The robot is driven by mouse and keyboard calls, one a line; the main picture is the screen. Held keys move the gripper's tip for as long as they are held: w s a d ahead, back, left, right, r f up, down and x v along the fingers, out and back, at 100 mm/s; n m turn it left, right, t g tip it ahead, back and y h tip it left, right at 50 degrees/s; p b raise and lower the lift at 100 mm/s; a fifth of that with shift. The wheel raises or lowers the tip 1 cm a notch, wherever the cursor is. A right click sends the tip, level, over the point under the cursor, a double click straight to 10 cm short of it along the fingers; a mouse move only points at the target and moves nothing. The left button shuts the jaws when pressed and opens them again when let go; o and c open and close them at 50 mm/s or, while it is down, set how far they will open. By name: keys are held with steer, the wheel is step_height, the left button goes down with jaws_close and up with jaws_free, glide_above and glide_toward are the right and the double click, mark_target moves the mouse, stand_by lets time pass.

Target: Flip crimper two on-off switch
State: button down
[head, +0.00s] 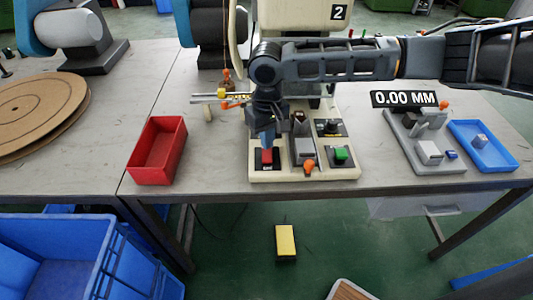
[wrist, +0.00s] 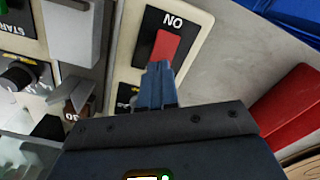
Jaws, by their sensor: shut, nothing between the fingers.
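Crimper two (head: 335,12), marked with a "2", stands on the table with a cream control base (head: 300,175). Its red on-off switch (head: 267,156) sits on a black plate at the front left of that base. In the wrist view the red switch (wrist: 165,47) shows beside the letters "NO", seen from above. My gripper (head: 267,143) points down at the switch, its blue-grey fingers shut and empty. In the wrist view the fingertips (wrist: 158,68) are at the near edge of the red switch; I cannot tell whether they touch it.
A green button (head: 341,153), a black knob (head: 331,127) and an orange knob (head: 309,165) are on the same base. A red bin (head: 158,151) stands to the left. A gauge reading "0.00 MM" (head: 404,99) and a blue tray (head: 483,148) are to the right.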

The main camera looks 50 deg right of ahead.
steer(key=shift+f, duration=0.85)
stand_by(0.5)
step_height(320, 180, up, 5)
steer(key=p, duration=0.7)
steer(key=shift+r, duration=1)
